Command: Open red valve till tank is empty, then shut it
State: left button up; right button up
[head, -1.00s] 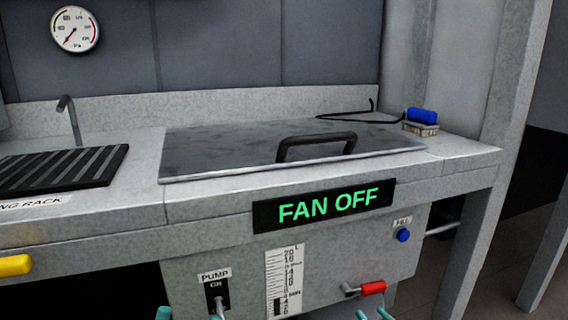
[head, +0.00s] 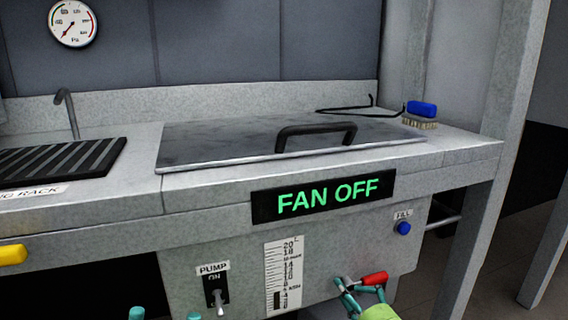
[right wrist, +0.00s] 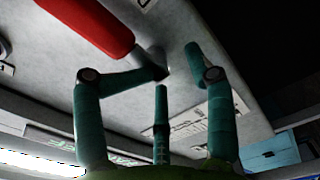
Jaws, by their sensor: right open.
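The red valve handle (head: 374,278) sticks out to the right, roughly level, low on the grey tank's front (head: 340,245). My right gripper (head: 349,284) is at the valve's left end, its open teal fingers beside the metal stem. In the right wrist view the red handle (right wrist: 90,25) runs in from the upper left, and my right gripper's fingertips (right wrist: 176,62) are around its stem end; contact is unclear. The level scale (head: 283,270) shows a short dark column at its low end. My left gripper (head: 165,314) shows only two spread fingertips at the bottom edge.
A PUMP switch (head: 217,293) is left of the scale, and a blue FILL button (head: 403,228) is above right of the valve. A FAN OFF display (head: 322,197) is on the counter edge above. A yellow handle (head: 12,255) is at far left.

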jog(key=shift+w, duration=0.1)
jog(key=shift+d+r, duration=0.1)
jog(key=shift+d+r+p, duration=0.1)
jog(key=shift+r+p, duration=0.05)
jog(key=shift+p, duration=0.35)
grip_shut()
grip_release()
jog(key=shift+d, duration=0.1)
